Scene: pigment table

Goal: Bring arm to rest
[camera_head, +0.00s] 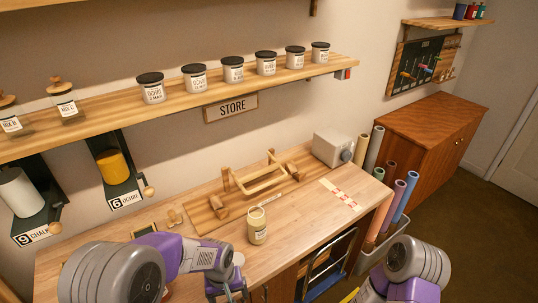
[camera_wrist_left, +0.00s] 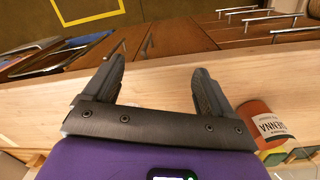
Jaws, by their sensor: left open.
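My left arm comes in from the left in the head view, and its gripper (camera_head: 228,292) hangs by the table's front edge, partly cut off by the frame. In the left wrist view the left gripper (camera_wrist_left: 155,85) has its two fingers wide apart with nothing between them. An orange jar labelled SIENNA (camera_wrist_left: 265,120) stands just outside one finger in that view; I cannot tell whether they touch. My right arm (camera_head: 408,270) shows at the lower right of the head view, and its gripper is out of frame.
The wooden table (camera_head: 310,215) carries an open cream jar (camera_head: 257,227), a wooden rack (camera_head: 258,178) and a grey box (camera_head: 333,148). A shelf (camera_head: 110,110) of lidded jars runs above. Coloured rolls (camera_head: 398,195) stand in a bin to the right.

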